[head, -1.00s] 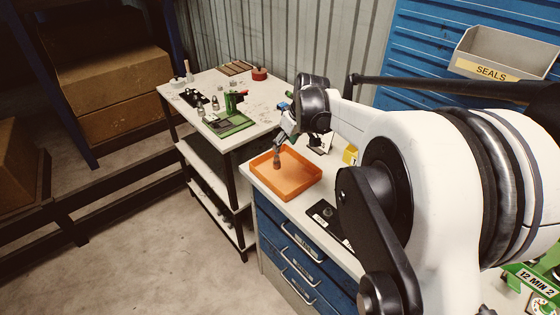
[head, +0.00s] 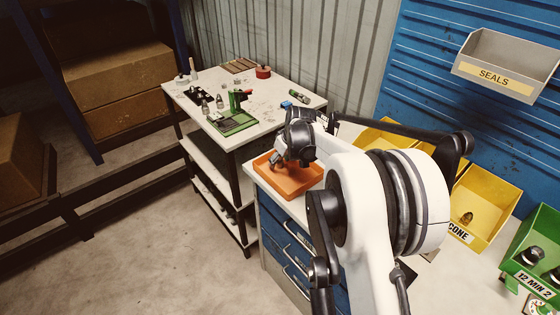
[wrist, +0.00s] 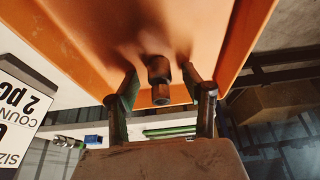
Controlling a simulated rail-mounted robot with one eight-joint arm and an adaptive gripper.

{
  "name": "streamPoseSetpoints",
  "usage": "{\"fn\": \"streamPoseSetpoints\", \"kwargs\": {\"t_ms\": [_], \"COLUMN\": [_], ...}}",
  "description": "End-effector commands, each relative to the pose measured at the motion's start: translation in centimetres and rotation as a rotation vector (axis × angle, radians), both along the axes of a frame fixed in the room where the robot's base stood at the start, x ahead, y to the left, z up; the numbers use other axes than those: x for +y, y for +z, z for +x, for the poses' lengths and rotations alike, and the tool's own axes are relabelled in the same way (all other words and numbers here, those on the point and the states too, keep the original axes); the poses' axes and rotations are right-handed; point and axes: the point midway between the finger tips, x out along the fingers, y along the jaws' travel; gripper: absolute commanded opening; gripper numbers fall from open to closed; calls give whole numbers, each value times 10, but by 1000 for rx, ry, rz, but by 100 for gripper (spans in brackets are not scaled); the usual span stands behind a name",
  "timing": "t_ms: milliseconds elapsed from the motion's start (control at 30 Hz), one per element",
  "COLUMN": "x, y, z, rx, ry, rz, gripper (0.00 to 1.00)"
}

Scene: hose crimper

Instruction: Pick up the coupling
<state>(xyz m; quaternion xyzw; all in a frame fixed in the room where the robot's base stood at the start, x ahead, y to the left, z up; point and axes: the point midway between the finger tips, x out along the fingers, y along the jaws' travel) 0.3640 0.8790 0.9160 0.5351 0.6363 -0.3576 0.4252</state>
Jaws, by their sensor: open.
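The coupling (wrist: 159,88) is a short dark metal piece in the orange tray (wrist: 70,28), seen in the wrist view. My gripper (wrist: 159,69) is open, with one finger on each side of the coupling. Gaps show between the coupling and both fingers; I cannot tell how deep it sits between them. In the head view my gripper (head: 276,162) is over the orange tray (head: 300,194), and I cannot make out the coupling there.
The tray stands on a blue drawer cabinet (head: 278,232). Behind is a white table (head: 262,108) with a green fixture (head: 234,121) and several small fittings. Yellow bins (head: 484,208), a green bin (head: 525,262) and a grey SEALS bin (head: 505,62) are at right. A printed card (wrist: 22,105) lies beside the tray.

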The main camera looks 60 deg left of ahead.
Motion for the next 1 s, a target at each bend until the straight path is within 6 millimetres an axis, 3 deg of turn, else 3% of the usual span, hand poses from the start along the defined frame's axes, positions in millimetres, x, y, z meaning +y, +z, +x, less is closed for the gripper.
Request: {"fn": "streamPoseSetpoints", "kwargs": {"t_ms": [300, 667, 1000], "x": [2, 2, 2], "y": [-4, -4, -1], "z": [-1, -1, -1], "rx": [0, 0, 0], "ry": [0, 0, 1], "rz": [0, 0, 0], "gripper": [44, 0, 0]}}
